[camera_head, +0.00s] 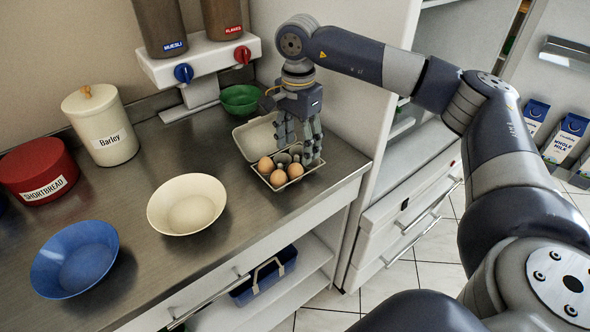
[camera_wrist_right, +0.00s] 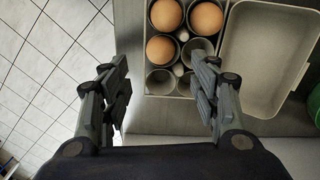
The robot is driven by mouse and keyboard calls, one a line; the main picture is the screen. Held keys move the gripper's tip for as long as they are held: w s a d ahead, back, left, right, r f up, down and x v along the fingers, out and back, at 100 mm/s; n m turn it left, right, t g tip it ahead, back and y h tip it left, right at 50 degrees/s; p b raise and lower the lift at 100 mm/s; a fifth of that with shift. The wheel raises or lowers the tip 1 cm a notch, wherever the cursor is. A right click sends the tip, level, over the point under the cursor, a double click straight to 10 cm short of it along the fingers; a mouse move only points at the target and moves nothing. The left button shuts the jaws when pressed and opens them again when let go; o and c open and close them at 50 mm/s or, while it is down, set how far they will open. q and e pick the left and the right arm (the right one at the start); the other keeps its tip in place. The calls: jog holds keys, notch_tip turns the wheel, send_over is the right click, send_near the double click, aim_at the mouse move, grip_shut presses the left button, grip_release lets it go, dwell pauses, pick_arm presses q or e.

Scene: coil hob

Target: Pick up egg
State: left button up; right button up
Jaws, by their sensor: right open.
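Three brown eggs sit in the near cups of an open grey egg carton (camera_head: 241,134) on the counter: a left egg (camera_head: 265,165), a front egg (camera_head: 278,179) and a right egg (camera_head: 295,171). The other cups that show are empty. My right gripper (camera_head: 299,153) points down over the carton, open with nothing between its fingers. In the right wrist view the eggs (camera_wrist_right: 160,49) lie ahead of the gripper (camera_wrist_right: 163,68), the nearest one between the finger lines. The right finger overlaps the carton's empty cups; the left finger is outside its edge. My left gripper is not in view.
A cream bowl (camera_head: 187,203) and a blue bowl (camera_head: 75,258) stand left of the carton. A green bowl (camera_head: 240,98) and a cereal dispenser (camera_head: 200,60) are behind it. A cabinet side wall (camera_head: 345,112) rises close on the right.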

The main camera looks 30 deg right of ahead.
aim_at(296, 164)
jog(key=f, duration=0.1)
jog(key=f+p, duration=0.1)
jog(key=f, duration=0.3)
jog(key=shift+a+p, duration=0.35)
jog(key=shift+f, duration=0.35)
jog(key=shift+c, duration=0.5)
jog(key=shift+s, duration=0.15)
jog(key=c, duration=1.2)
